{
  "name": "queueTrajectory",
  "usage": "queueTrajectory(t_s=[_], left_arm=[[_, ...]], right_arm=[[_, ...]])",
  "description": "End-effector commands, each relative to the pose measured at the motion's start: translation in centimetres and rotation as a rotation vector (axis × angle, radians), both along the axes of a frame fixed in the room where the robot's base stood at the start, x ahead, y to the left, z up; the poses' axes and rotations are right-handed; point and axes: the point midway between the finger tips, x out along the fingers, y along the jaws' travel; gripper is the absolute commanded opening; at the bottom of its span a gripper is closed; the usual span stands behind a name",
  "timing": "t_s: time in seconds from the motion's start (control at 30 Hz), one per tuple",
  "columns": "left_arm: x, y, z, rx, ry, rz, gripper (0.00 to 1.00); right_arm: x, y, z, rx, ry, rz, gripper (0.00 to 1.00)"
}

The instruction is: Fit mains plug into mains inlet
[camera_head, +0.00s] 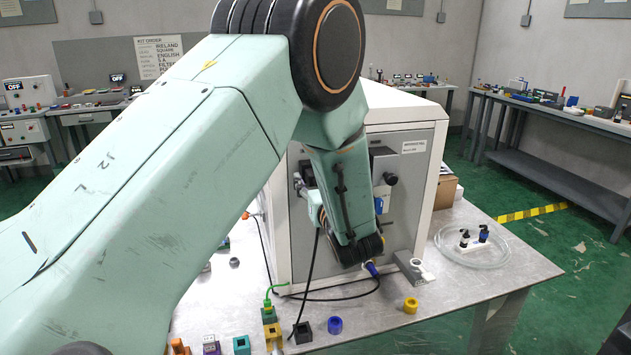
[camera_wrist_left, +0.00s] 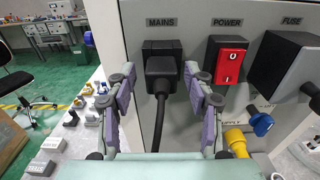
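The black mains plug (camera_wrist_left: 160,76) is at the black mains inlet (camera_wrist_left: 162,47) under the MAINS label in the left wrist view. Its black cable hangs straight down from it. The plug overlaps the inlet's lower part; I cannot tell how deep it sits. My left gripper (camera_wrist_left: 161,86) is open, with one purple-padded finger on each side of the plug and a gap at both sides. My right gripper is not in view.
A red POWER switch (camera_wrist_left: 229,66) and a dark FUSE housing (camera_wrist_left: 290,68) are right of the inlet. The white machine cabinet (camera_head: 430,190) stands on a metal table (camera_head: 500,262).

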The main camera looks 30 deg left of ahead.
Motion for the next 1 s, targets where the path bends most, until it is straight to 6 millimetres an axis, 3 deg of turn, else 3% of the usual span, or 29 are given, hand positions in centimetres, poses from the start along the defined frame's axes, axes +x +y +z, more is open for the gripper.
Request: queueTrajectory(t_s=[0.53,1.0], left_arm=[[0.0,-0.1,-0.1,0.001,0.002,-0.002,0.56],[-1.8,-2.2,0.0,0.001,0.002,-0.003,0.56]], right_arm=[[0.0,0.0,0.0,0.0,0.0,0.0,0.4],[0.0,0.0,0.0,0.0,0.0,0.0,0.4]])
